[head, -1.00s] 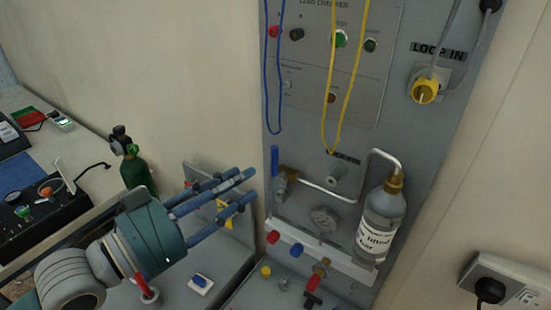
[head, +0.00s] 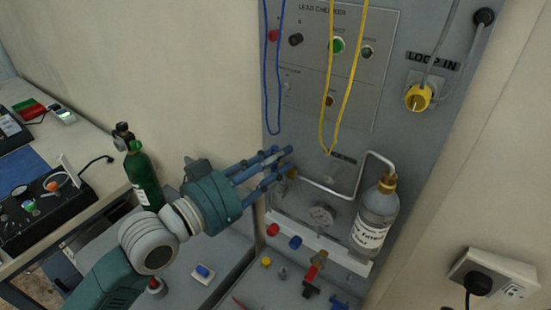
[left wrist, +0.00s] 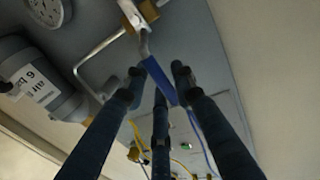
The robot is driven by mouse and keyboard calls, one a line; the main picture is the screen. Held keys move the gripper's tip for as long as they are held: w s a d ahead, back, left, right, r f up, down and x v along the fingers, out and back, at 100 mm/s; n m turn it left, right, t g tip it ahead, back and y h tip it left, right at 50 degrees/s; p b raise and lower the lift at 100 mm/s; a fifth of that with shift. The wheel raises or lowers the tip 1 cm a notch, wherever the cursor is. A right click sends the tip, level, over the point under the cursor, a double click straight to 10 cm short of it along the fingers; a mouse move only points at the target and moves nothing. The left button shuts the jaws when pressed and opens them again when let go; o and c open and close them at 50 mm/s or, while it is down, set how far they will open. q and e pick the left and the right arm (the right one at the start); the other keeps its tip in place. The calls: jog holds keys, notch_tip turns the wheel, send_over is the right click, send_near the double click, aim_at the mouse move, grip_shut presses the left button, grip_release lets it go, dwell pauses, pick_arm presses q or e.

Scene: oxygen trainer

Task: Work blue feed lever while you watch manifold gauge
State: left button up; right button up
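The blue feed lever (left wrist: 163,84) shows in the left wrist view, on a brass valve fitting (left wrist: 147,10) on the panel. My left gripper (head: 281,162) is at the lever in the head view, and its fingers largely hide the lever there. In the left wrist view the fingers (left wrist: 158,74) are spread apart, with the lever between them near the tips; contact cannot be told. The round manifold gauge (head: 321,214) is right of and below the gripper in the head view; its reading is too small to read. My right gripper is not in view.
A labelled bottle (head: 375,215) hangs on the bent metal pipe (head: 330,188) right of the gauge. Blue (head: 272,75) and yellow (head: 345,90) leads hang above. Red (head: 272,230) and blue (head: 295,242) knobs sit below. A green cylinder (head: 143,178) stands left of my arm.

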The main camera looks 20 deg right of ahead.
pick_arm(q)
grip_shut()
jog(key=w+n, duration=0.1)
jog(key=n, duration=0.1)
jog(key=a+n+b, duration=0.1)
jog(key=w+a+n+b, duration=0.1)
jog(key=n, duration=0.1)
jog(key=shift+w+f+n+t+h, duration=0.25)
jog(key=shift+w+n+t+h, duration=0.05)
jog(key=shift+t+h, duration=0.1)
jog(key=shift+o, duration=2.2)
grip_release()
jog(key=v, duration=1.2)
jog(key=shift+a, duration=0.1)
